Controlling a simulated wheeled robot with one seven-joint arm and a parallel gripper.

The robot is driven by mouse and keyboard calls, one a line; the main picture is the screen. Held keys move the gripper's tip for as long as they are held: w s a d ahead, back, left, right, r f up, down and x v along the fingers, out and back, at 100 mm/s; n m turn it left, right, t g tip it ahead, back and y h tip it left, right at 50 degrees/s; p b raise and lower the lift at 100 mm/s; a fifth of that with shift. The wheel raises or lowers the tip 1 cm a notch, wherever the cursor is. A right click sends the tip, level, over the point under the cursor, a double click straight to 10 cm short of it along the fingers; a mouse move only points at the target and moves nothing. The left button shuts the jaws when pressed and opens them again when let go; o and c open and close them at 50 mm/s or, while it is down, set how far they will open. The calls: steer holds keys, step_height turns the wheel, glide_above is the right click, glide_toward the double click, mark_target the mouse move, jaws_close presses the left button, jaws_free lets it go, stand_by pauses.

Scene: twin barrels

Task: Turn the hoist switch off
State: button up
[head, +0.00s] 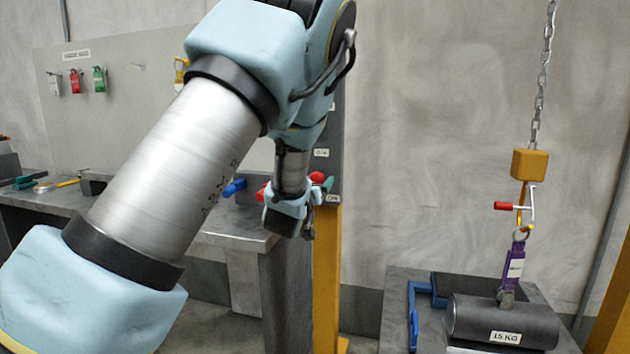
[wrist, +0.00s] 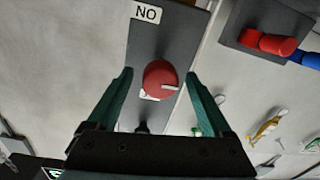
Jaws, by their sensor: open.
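The hoist switch shows in the wrist view as a round red knob (wrist: 160,76) with white marks on it, on a dark grey plate (wrist: 150,40). A white label (wrist: 147,13) above it reads upside down as ON. My gripper (wrist: 159,73) is open, with one green finger on either side of the knob; I cannot tell whether they touch it. In the head view, my gripper (head: 297,215) is at the yellow post's panel beside the red knob (head: 318,177). The ON label (head: 333,198) is just below the knob. The lower part of the plate is hidden behind my gripper.
A red handle (wrist: 268,43) and a blue one lie to the right in the wrist view. In the head view, a bench (head: 225,228) stands left of the post (head: 327,290). A chain hook and a 15 KG weight (head: 500,322) are at right.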

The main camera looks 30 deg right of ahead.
steer(key=shift+w+d, duration=0.25)
steer(key=shift+c, duration=0.4)
jaws_close()
